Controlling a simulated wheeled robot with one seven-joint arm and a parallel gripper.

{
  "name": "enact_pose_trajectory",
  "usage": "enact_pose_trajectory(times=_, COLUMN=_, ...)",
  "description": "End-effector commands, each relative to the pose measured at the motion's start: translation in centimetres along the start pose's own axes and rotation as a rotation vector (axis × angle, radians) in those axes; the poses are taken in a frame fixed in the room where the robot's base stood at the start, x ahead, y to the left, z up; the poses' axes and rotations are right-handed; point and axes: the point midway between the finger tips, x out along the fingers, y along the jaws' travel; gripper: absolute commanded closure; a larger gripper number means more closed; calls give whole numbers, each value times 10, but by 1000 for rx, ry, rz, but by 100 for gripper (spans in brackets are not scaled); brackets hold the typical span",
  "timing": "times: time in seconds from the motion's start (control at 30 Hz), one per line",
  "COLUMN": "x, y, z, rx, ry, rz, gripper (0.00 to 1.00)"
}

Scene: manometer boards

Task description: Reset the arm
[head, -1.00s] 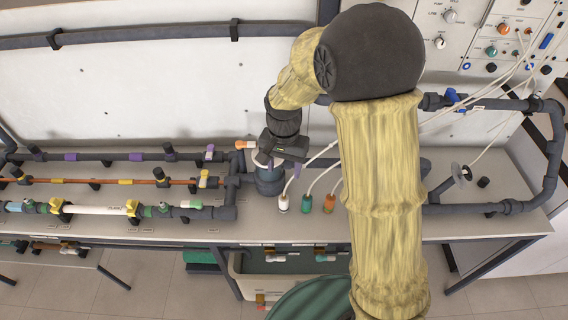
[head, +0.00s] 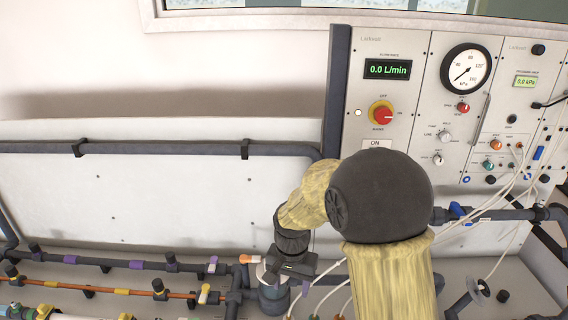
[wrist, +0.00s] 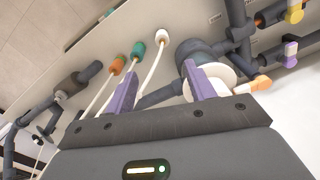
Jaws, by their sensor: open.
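My arm, in a yellow sleeve, reaches up in the head view and bends left over the bench. My gripper (head: 282,275) is at its end, in front of the pipework and close to a dark upright pipe fitting. In the wrist view my gripper (wrist: 160,92) shows two purple fingers set well apart, with nothing held between them. A round fitting with a white collar (wrist: 212,80) lies just beyond the right finger; I cannot tell whether they touch.
The control panel (head: 412,60) stands behind, with a 0.0 L/min display (head: 388,69) and a round gauge (head: 465,69). Pipes with coloured valves run along the bench at left. White tubes with orange, green and white ends (wrist: 161,37) lie near the gripper.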

Motion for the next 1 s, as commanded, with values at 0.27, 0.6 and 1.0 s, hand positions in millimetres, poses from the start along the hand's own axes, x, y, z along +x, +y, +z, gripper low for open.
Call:
enact_pose_trajectory(times=0.27, x=-47, y=82, z=20, rx=-136, ry=94, rz=-42, gripper=46)
enact_pose_trajectory(times=0.6, x=-75, y=162, z=68, rx=-330, ry=223, rz=-37, gripper=46)
enact_pose_trajectory(times=1.0, x=-74, y=163, z=69, rx=-338, ry=226, rz=-36, gripper=46)
